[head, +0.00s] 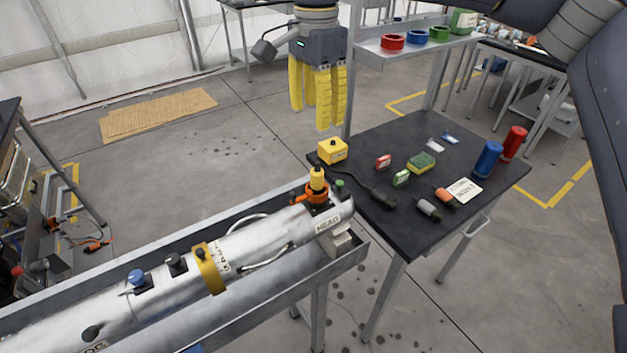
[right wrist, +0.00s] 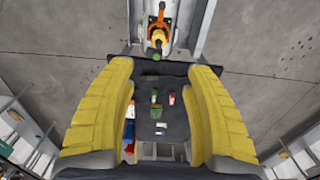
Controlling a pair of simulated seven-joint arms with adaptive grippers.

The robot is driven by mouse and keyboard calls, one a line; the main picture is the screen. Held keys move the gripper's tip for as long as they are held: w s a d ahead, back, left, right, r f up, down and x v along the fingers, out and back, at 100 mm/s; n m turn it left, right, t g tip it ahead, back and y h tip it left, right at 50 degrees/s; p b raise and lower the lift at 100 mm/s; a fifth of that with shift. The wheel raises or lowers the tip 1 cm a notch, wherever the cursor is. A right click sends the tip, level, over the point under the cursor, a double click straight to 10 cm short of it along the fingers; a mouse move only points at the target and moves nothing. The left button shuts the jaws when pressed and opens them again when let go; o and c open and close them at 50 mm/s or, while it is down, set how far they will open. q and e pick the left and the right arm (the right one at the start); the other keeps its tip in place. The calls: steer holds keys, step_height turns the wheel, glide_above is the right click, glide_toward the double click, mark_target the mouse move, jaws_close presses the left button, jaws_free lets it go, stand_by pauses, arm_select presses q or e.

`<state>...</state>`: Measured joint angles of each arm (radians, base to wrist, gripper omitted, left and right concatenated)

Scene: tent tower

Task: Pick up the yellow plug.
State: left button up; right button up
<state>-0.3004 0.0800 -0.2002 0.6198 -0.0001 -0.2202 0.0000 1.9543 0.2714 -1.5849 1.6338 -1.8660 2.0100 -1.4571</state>
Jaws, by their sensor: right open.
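The yellow plug (head: 317,178) stands upright in an orange collar (head: 318,193) near the head end of a silver cylinder (head: 240,250). In the right wrist view the plug (right wrist: 157,37) and its orange collar show at the top centre, beyond the fingertips. My right gripper (head: 311,110) has yellow fingers, spread open and pointing down, with nothing between them. In the head view it hangs above the plug and the far table edge, clear of both. It also shows in the right wrist view (right wrist: 160,70). My left gripper is not in view.
The cylinder lies in a long metal trough (head: 290,285). A black table (head: 375,140) beside it holds a yellow box (head: 332,150), a sponge (head: 421,163), blue (head: 488,159) and red (head: 514,143) cylinders and several small items. A shelf with coloured rings (head: 392,41) stands behind.

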mark_target(317, 170)
step_height(317, 170, down, 11)
steer(key=shift+r, duration=0.15)
steer(key=shift+d+f, duration=0.15)
steer(key=shift+f, duration=2.5)
jaws_close()
